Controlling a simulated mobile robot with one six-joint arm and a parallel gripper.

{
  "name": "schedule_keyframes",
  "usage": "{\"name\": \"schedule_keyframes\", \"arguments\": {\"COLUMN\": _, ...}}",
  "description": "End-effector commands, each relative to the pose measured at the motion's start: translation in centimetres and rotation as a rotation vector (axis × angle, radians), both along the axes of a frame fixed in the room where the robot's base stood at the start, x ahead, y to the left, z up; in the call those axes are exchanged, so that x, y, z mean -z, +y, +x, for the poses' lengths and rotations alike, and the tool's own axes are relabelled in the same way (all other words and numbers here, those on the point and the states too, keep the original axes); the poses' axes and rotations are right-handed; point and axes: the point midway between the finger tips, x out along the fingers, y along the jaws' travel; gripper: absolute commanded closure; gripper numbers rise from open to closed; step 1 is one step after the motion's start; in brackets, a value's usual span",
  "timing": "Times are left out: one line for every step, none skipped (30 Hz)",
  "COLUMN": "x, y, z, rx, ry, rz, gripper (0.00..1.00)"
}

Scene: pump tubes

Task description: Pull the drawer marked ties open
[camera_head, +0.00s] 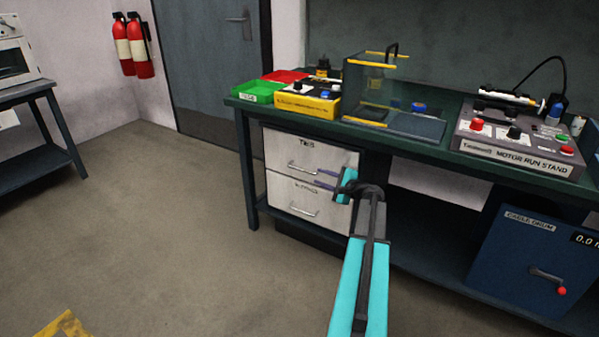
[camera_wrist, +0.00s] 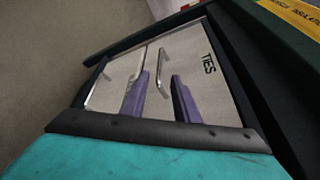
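The drawer marked TIES (camera_head: 335,160) is the upper of two pale drawers under the workbench, and its front looks closed. In the wrist view its front (camera_wrist: 215,90) carries the TIES lettering. Its silver bar handle (camera_head: 301,167) is to the left of my gripper (camera_head: 317,178) in the head view. In the wrist view the handle (camera_wrist: 162,72) shows near and between the tips of my gripper's two purple fingers (camera_wrist: 160,78). The fingers are open and apart. I cannot tell whether either touches the handle.
The lower drawer (camera_head: 280,192) has its own handle (camera_head: 304,211). The green workbench (camera_head: 400,142) overhangs the drawers, with a leg (camera_head: 246,175) to their left. A blue cable drum box (camera_head: 520,255) stands at right. The floor (camera_head: 180,240) at left is clear.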

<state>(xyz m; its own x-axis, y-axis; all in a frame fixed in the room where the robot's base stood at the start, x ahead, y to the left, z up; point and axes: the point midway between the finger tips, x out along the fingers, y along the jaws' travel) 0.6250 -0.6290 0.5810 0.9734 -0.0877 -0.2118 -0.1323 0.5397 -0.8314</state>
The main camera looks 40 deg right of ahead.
Motion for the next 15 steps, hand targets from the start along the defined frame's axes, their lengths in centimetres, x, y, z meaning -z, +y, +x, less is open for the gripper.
{"name": "schedule_keyframes", "arguments": {"x": 0.1, "y": 0.0, "z": 0.3, "rx": -0.001, "ry": 0.000, "rz": 0.000, "gripper": 0.72}}
{"name": "schedule_keyframes", "arguments": {"x": 0.2, "y": -0.1, "z": 0.5, "rx": -0.001, "ry": 0.000, "rz": 0.000, "gripper": 0.72}}
{"name": "schedule_keyframes", "arguments": {"x": 0.2, "y": -0.1, "z": 0.7, "rx": -0.001, "ry": 0.000, "rz": 0.000, "gripper": 0.72}}
{"name": "schedule_keyframes", "arguments": {"x": 0.3, "y": -0.1, "z": 1.0, "rx": -0.002, "ry": 0.000, "rz": -0.001, "gripper": 0.72}}
{"name": "schedule_keyframes", "arguments": {"x": 0.4, "y": -0.1, "z": 1.2, "rx": -0.002, "ry": 0.000, "rz": -0.001, "gripper": 0.72}}
{"name": "schedule_keyframes", "arguments": {"x": 0.5, "y": -0.2, "z": 1.6, "rx": -0.002, "ry": 0.000, "rz": -0.001, "gripper": 0.72}}
{"name": "schedule_keyframes", "arguments": {"x": 0.5, "y": -0.3, "z": 1.9, "rx": -0.002, "ry": 0.000, "rz": -0.001, "gripper": 0.72}}
{"name": "schedule_keyframes", "arguments": {"x": 0.6, "y": -0.3, "z": 2.3, "rx": 0.000, "ry": 0.000, "rz": -0.001, "gripper": 0.72}}
{"name": "schedule_keyframes", "arguments": {"x": 0.8, "y": -0.3, "z": 2.8, "rx": -0.001, "ry": 0.000, "rz": -0.001, "gripper": 0.72}}
{"name": "schedule_keyframes", "arguments": {"x": 0.8, "y": -0.4, "z": 3.2, "rx": -0.002, "ry": 0.000, "rz": -0.001, "gripper": 0.72}}
{"name": "schedule_keyframes", "arguments": {"x": 0.9, "y": -0.4, "z": 3.6, "rx": -0.002, "ry": 0.000, "rz": -0.001, "gripper": 0.72}}
{"name": "schedule_keyframes", "arguments": {"x": 1.1, "y": -0.4, "z": 4.1, "rx": -0.002, "ry": 0.000, "rz": -0.001, "gripper": 0.72}}
{"name": "schedule_keyframes", "arguments": {"x": 1.1, "y": -0.5, "z": 4.5, "rx": -0.002, "ry": 0.000, "rz": -0.001, "gripper": 0.72}}
{"name": "schedule_keyframes", "arguments": {"x": 1.2, "y": -0.6, "z": 4.9, "rx": -0.001, "ry": 0.000, "rz": -0.001, "gripper": 0.72}}
{"name": "schedule_keyframes", "arguments": {"x": 1.4, "y": -0.6, "z": 5.4, "rx": 0.000, "ry": 0.000, "rz": -0.001, "gripper": 0.72}}
